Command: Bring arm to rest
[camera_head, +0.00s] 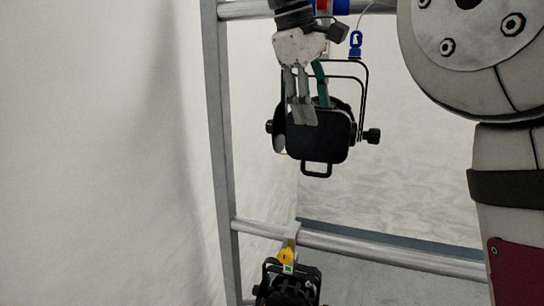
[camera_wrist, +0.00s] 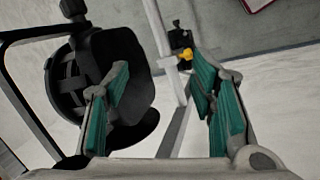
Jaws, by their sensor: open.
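My gripper (camera_head: 304,112) hangs pointing down in the head view, in front of the black upper par can (camera_head: 325,135). The wrist view shows my gripper (camera_wrist: 165,85) with its two green-padded fingers wide apart and nothing between them. The upper par can (camera_wrist: 125,60) is at the left there, close behind the left finger; I cannot tell whether they touch. The can hangs by its black yoke below the upper rail.
A grey metal frame has an upright (camera_head: 222,150) at left and a lower rail (camera_head: 380,252). A second par can (camera_head: 288,285) hangs from that rail by a clamp with a yellow knob (camera_head: 286,255). A blue clip (camera_head: 355,42) hangs above the upper can. Pale wall at left is clear.

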